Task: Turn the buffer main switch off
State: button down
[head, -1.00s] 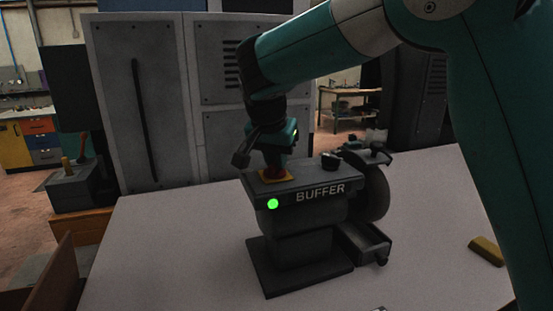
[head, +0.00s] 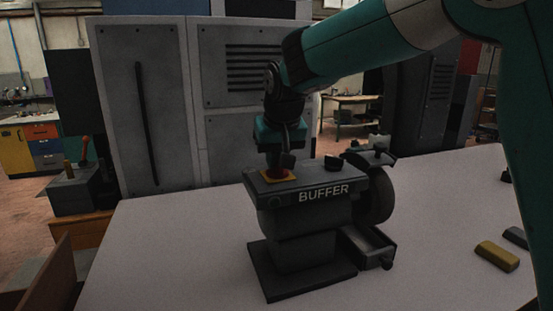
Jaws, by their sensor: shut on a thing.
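The buffer (head: 306,230), a dark grey machine lettered BUFFER, stands on the pale table. Its main switch (head: 281,176), a red knob on a yellow-orange plate, sits on the top left of the housing. My gripper (head: 279,168) points down over the plate and is shut on the red knob, hiding most of it. The knob's exact angle cannot be made out. The round indicator lamp (head: 275,202) on the front face is dark.
The buffing wheel (head: 377,195) and an open tray (head: 367,243) are on the buffer's right side. A yellow bar (head: 497,256) and a grey bar (head: 516,237) lie at the right. Grey cabinets (head: 145,100) stand behind. The table's left front is clear.

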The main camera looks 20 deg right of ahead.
dwell(0.3)
jog(key=c, duration=1.1)
grip_release()
jog(key=shift+c, duration=0.2)
jog(key=shift+r, duration=0.1)
jog(key=v, duration=1.7)
jog(key=shift+s+b, duration=0.2)
jog(key=shift+b, duration=0.1)
jog(key=shift+w+d+r, duration=0.1)
jog(key=shift+r, duration=0.05)
